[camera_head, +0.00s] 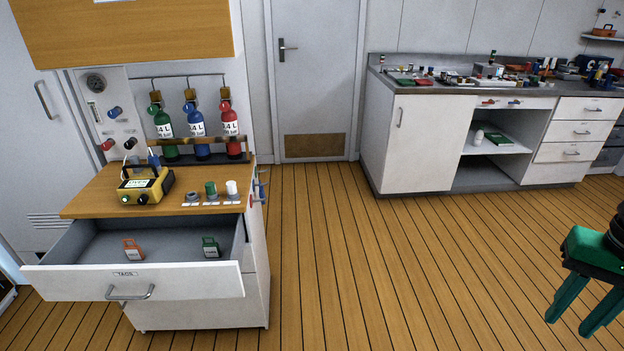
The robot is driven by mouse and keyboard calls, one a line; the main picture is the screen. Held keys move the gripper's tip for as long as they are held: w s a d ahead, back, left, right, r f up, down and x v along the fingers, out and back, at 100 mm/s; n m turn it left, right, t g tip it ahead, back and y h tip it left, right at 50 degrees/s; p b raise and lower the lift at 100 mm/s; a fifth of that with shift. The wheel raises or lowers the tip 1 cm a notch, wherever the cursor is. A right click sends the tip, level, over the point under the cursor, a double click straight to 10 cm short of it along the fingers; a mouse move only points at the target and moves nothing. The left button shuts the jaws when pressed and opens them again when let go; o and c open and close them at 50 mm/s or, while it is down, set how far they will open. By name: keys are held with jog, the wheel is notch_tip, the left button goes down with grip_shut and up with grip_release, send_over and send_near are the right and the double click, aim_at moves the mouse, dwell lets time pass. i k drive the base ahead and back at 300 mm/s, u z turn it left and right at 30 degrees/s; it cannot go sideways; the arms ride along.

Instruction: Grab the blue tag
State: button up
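I cannot make out a clear blue tag. The open drawer (140,283), labelled TAGS, holds an orange tag (133,250) at its left and a green tag (211,247) at its right, standing apart. A small blue item (153,158) shows behind the yellow device (146,186); I cannot tell what it is. Small red and blue items (262,188) are on the cabinet's right side, too small to identify. My green gripper (569,325) is at the lower right, far from the drawer. Its fingers are apart with nothing between them.
On the wooden cabinet top (95,198) stand green and white caps (231,187). Green, blue and red bottles (196,123) stand in a rack behind. A cluttered counter (415,130) stands at the back right. The floor (400,270) between the cabinet and my gripper is clear.

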aim_at(261, 190)
jog(key=z, duration=0.2)
jog(key=i, duration=1.9)
jog(key=u, duration=0.55)
